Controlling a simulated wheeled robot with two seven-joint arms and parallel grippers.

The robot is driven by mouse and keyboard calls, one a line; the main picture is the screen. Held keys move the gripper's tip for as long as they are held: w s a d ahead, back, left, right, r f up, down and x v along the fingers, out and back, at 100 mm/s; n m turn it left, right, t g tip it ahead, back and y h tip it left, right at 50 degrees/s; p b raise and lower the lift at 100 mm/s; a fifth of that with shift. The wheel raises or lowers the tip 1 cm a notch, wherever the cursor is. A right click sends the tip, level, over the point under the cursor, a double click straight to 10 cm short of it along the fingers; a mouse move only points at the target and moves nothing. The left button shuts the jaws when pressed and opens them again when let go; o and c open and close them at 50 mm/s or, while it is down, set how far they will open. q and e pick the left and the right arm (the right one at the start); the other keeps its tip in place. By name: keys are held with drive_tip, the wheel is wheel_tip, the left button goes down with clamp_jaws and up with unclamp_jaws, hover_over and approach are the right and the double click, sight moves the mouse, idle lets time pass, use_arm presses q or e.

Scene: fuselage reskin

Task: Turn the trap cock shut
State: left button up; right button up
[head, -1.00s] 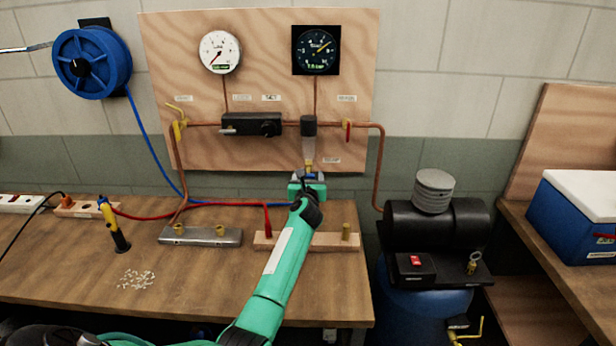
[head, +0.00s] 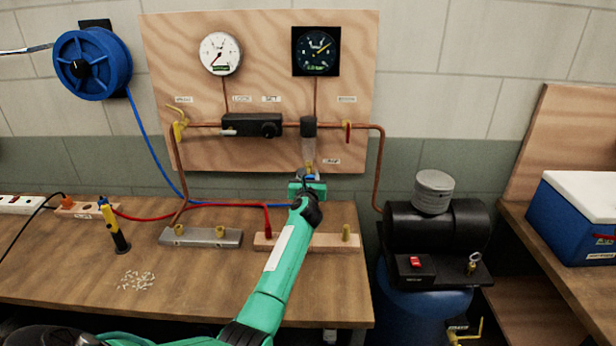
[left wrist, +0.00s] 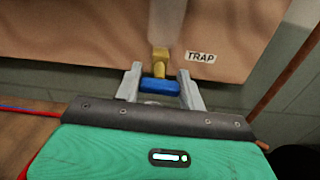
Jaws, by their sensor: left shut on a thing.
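The trap cock is a small brass fitting (head: 309,165) with a blue handle, below the clear bowl (head: 308,148) on the plywood panel. In the left wrist view the brass body (left wrist: 160,58) hangs above the blue handle (left wrist: 160,87), which lies crosswise below it beside the TRAP label (left wrist: 201,58). My left gripper (head: 309,178) reaches up to it from the bench side. Its grey fingers (left wrist: 160,88) are shut on the two ends of the blue handle. In the head view the gripper partly hides the handle. My right gripper is not in view.
The panel (head: 200,80) carries two gauges, a black regulator (head: 252,125), copper pipe and a red-handled valve (head: 348,132). Below, the workbench (head: 60,260) holds a wooden block (head: 330,242), a metal manifold (head: 200,238) and a yellow-black tool (head: 114,226). A compressor (head: 435,225) stands right.

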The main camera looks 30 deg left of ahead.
use_arm(q)
drive_tip(key=m+p, duration=0.3)
drive_tip(key=shift+d+r+m, duration=0.1)
drive_tip(key=shift+r+m, duration=0.05)
drive_tip(key=shift+m, duration=0.15)
drive_tip(key=m+p, duration=0.4)
drive_tip(key=m, duration=0.1)
drive_tip(key=m+p, duration=0.1)
drive_tip(key=m, duration=0.1)
drive_tip(key=m+p, duration=0.1)
drive_tip(key=m, duration=0.1)
drive_tip(key=shift+w+d+f, duration=0.1)
drive_tip(key=shift+f, duration=0.15)
drive_tip(key=m+p, duration=0.2)
drive_tip(key=m, duration=0.2)
drive_tip(key=shift+f+m, duration=0.15)
drive_tip(key=shift+m, duration=0.55)
drive_tip(key=o, duration=1)
